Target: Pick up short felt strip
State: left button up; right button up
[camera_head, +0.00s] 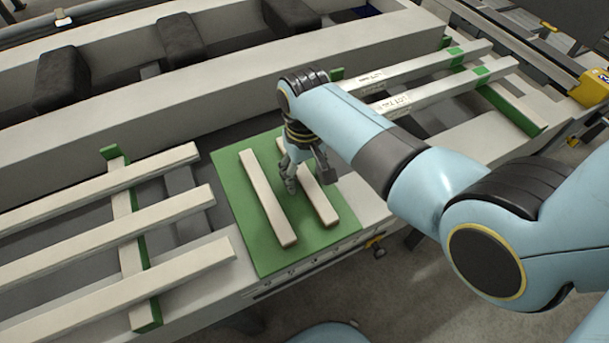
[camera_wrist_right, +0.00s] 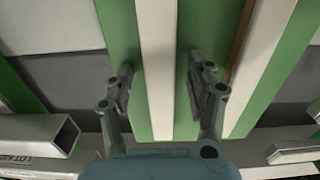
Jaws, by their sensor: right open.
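Two pale felt strips lie side by side, apart, on a green mat (camera_head: 240,232). The right strip (camera_head: 325,207) looks slightly shorter than the left strip (camera_head: 262,195); partly covered by my gripper, its length is hard to judge. My right gripper (camera_head: 306,172) is over the right strip, pointing down, open and empty. In the right wrist view the open fingers (camera_wrist_right: 158,88) stand on either side of this strip (camera_wrist_right: 157,50), with a gap on both sides. The other strip (camera_wrist_right: 262,60) lies to the right there. My left gripper is out of view.
Pale bars (camera_head: 120,225) lie on a green-edged support left of the mat. Labelled bars (camera_head: 425,92) lie on the right. Dark blocks (camera_head: 62,75) stand in the trough behind. The mat is bare between and around the strips.

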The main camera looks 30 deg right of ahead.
jog(key=c, duration=1.1)
grip_shut()
jog(key=shift+r, duration=0.15)
